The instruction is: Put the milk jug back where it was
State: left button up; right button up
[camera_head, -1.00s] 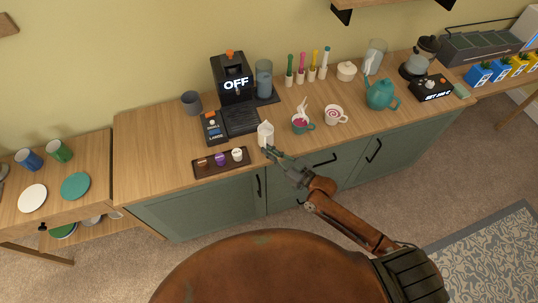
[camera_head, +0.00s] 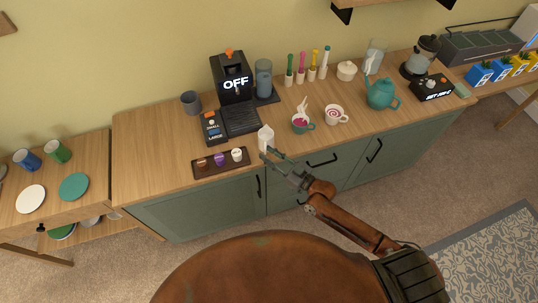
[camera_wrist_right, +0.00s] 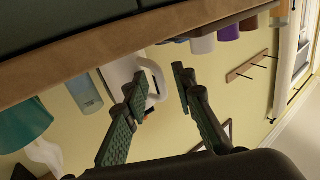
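The white milk jug (camera_head: 265,139) stands upright on the wooden counter (camera_head: 160,150), near its front edge, just right of the dark pod tray. In the right wrist view, which is upside down, the white jug (camera_wrist_right: 118,76) shows with its handle (camera_wrist_right: 153,70) toward the fingers. My right gripper (camera_head: 271,153) is in front of the jug at the counter's front edge. In the right wrist view its two fingers (camera_wrist_right: 160,84) are spread with nothing held between them. The left finger overlaps part of the jug in that view. My left gripper is not in view.
The pod tray (camera_head: 208,171) with several pods is close on the left. The coffee machine (camera_head: 232,72) stands behind. A teal cup (camera_head: 301,123), a white cup (camera_head: 336,115) and a teal teapot (camera_head: 381,93) stand to the right.

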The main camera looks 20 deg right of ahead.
jog(key=shift+r, duration=0.1)
jog(key=shift+s+d, duration=0.1)
jog(key=shift+s, duration=0.05)
jog(key=v, duration=1.1)
jog(key=shift+s+d, duration=0.2)
